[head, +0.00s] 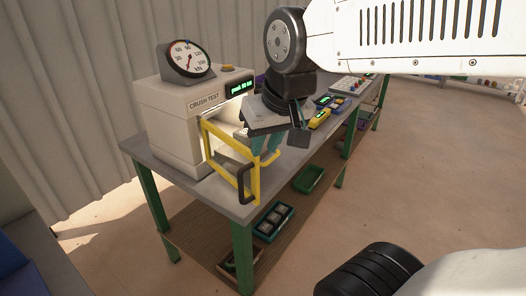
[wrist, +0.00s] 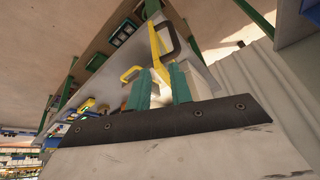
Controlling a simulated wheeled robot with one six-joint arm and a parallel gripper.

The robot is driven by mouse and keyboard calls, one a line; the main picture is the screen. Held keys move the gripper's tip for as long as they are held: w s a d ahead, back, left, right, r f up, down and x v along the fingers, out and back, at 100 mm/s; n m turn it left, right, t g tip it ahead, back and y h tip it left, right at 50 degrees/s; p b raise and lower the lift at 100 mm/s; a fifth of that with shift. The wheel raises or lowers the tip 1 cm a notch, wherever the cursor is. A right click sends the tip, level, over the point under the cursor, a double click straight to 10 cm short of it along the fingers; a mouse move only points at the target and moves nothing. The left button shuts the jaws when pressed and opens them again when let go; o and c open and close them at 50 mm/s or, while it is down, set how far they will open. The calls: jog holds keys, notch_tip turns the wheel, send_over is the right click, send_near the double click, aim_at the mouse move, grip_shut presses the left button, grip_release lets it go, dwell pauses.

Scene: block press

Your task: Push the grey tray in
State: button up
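The white press marked CRUSH TEST (head: 180,118) stands on the bench, with a lit green display on its front. A yellow guard frame (head: 231,160) with a black handle (head: 243,183) stands out from its front. My gripper (head: 265,145) is beside the frame, its teal fingers pointing down in front of the press opening. In the wrist view the fingers (wrist: 161,86) are apart, with a pale surface between them; I cannot tell contact.
A round gauge (head: 186,58) sits on the press. A yellow device (head: 320,118) and a button panel (head: 352,86) lie farther along the grey bench (head: 222,196). A green bin (head: 309,179) and a tray of dark blocks (head: 273,222) are on the lower shelf.

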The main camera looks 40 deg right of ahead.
jog(key=w+d+f+m+g, duration=0.1)
jog(key=w+d+f+m, duration=0.1)
jog(key=w+d+m, duration=0.55)
jog(key=m+g, duration=0.2)
jog(key=m, duration=0.3)
send_near(273, 156)
jog(key=shift+y, duration=0.4)
jog(key=f, duration=0.5)
jog(key=w+f, duration=0.1)
jog(key=f, duration=0.2)
grip_shut()
